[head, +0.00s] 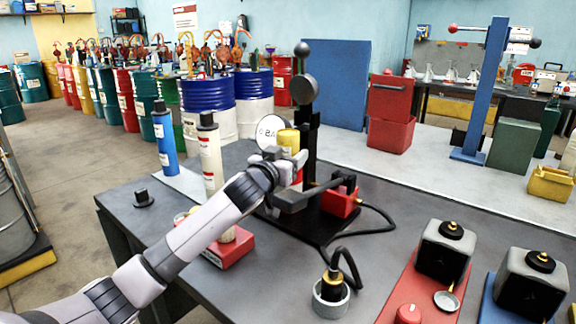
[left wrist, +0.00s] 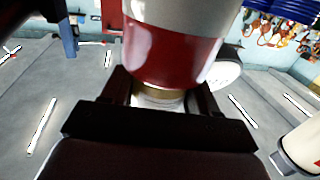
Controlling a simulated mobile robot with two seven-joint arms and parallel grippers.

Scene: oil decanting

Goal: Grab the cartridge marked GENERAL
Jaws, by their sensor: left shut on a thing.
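My left gripper (head: 286,190) is shut on a cartridge (head: 289,142) beside the black stand. In the head view the cartridge has a yellow upper part, with white and red below. In the left wrist view the held cartridge (left wrist: 172,55) shows a grey body, a red band and a brass neck between the fingers. I cannot read its marking. A white cartridge (head: 211,155) with a red label and dark cap and a blue cartridge (head: 165,142) stand to the left. I cannot read GENERAL on either.
The black stand (head: 306,150) carries a round white dial (head: 271,129) and a red block (head: 342,201). A red base (head: 231,247) lies under my forearm. A black hose runs to a cup (head: 330,297). Dark containers (head: 446,250) stand at the right. Drums (head: 208,105) line the back.

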